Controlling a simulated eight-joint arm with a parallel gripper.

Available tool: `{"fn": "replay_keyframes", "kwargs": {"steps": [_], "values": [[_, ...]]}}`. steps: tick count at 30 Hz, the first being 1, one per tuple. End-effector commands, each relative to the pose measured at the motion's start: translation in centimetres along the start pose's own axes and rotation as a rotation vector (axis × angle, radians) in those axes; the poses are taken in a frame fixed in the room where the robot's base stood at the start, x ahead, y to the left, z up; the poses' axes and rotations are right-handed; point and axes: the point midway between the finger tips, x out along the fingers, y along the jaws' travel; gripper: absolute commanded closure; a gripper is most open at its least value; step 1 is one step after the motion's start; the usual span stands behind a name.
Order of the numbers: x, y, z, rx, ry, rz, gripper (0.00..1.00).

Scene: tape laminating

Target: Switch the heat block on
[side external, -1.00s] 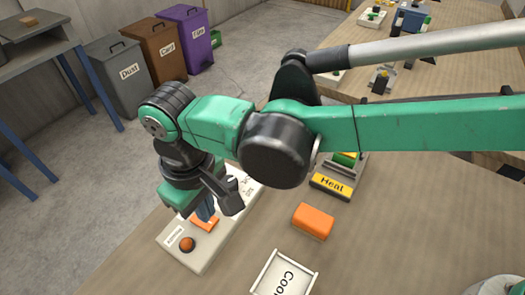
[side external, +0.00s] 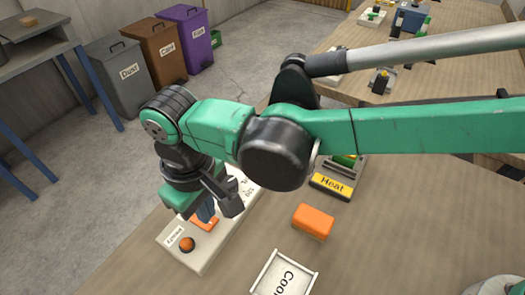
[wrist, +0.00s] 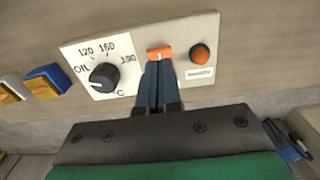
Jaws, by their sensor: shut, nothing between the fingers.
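The white control panel (side external: 207,255) lies at the table's near left edge. In the wrist view, the panel (wrist: 205,95) carries a black dial (wrist: 104,76) marked Off, 120, 160 and 190 °C, an orange switch (wrist: 159,53) and a round orange button or lamp (wrist: 200,53) above a small label. My gripper (wrist: 158,62) is shut and empty, its blue fingertips at the switch's near edge. Contact cannot be told. In the side view my gripper (side external: 206,215) points down over the switch (side external: 204,223). The yellow Heat sign (side external: 331,185) stands right of my wrist, with its block partly hidden.
An orange block (side external: 313,221) sits on the table, with a white Cool tray (side external: 285,275) in front of it. A blue and a yellow object (wrist: 45,80) lie left of the panel in the wrist view. Bare table (side external: 400,220) spreads to the right.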

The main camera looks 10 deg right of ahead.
Motion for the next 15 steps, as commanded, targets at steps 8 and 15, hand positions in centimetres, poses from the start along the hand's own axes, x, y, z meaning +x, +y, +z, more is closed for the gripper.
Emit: {"fn": "replay_keyframes", "kwargs": {"steps": [8, 15], "values": [[0.44, 0.0, 0.0, 0.0, 0.0, 0.0, 1.0], [0.8, 0.0, -0.01, 0.0, 0.0, 0.0, 1.0]]}}
